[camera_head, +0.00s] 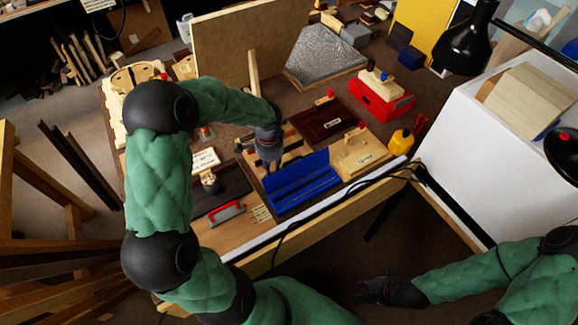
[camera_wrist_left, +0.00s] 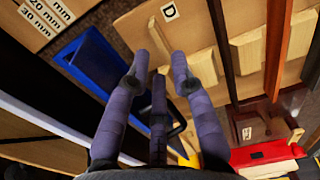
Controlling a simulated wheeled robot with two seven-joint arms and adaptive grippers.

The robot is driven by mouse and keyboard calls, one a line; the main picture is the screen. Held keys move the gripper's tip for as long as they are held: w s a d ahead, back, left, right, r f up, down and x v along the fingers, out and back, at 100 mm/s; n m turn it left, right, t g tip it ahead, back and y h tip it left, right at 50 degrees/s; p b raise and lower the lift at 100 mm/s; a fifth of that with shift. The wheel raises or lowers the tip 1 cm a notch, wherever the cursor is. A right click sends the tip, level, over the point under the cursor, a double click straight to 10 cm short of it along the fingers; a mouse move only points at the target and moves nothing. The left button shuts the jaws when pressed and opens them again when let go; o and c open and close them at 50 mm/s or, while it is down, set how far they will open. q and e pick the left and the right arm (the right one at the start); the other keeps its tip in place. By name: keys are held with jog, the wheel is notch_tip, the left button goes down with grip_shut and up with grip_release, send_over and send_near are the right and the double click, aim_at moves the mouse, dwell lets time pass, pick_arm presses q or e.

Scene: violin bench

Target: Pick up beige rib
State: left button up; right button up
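My left gripper (camera_head: 268,158) is over the middle of the bench, just behind the blue tray, pointing down. In the left wrist view its fingers (camera_wrist_left: 159,62) are spread apart with nothing between them. They are over a light wooden board marked "D" (camera_wrist_left: 169,12) that carries beige wooden pieces (camera_wrist_left: 248,48) and dark and reddish-brown strips (camera_wrist_left: 277,45). I cannot tell for sure which beige piece is the rib, or whether the fingers touch anything. My right gripper (camera_head: 372,291) is low at the front right, away from the bench top; its fingers are too dark to read.
The blue tray (camera_head: 300,183) is close in front of my left gripper. A dark brown box (camera_head: 324,120), a light wooden board (camera_head: 360,153), a red box (camera_head: 381,95) and a yellow bottle (camera_head: 401,142) stand to the right. A red-handled tool (camera_head: 226,212) lies near the front edge.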

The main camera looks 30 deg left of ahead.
pick_arm(q)
notch_tip(320, 180, down, 5)
jog(key=shift+a+r+b, duration=0.1)
jog(key=shift+r+b, duration=0.05)
jog(key=shift+b, duration=0.85)
grip_shut()
jog(key=shift+r, duration=0.1)
